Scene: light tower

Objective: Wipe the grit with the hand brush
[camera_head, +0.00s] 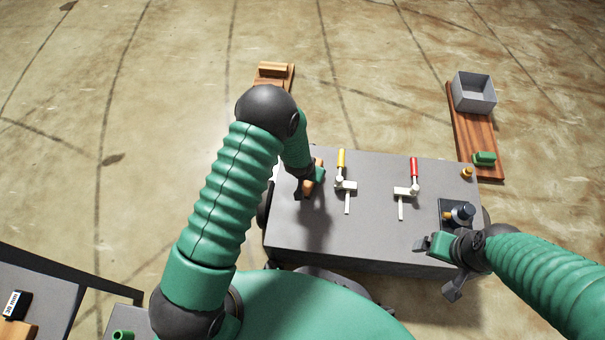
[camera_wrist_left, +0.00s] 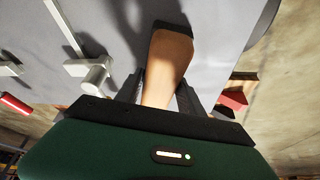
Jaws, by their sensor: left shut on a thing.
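The hand brush (camera_wrist_left: 168,62) has a pale wooden handle, and a dark strip shows at its far end in the left wrist view. My left gripper (camera_head: 307,189) is shut on its handle, over the left part of the grey table (camera_head: 300,236). The brush's dark end is close to the table top; I cannot tell whether it touches. No grit can be made out; the arm and its shadow cover part of the top. My right gripper (camera_head: 438,267) is open and empty at the table's front right edge.
A yellow-handled clamp (camera_head: 341,160) and a red-handled clamp (camera_head: 414,169) stand on the table. A dark fixture with a round knob (camera_head: 462,212) sits at the right. Wooden boards lie beyond, one with a grey bin (camera_head: 474,92).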

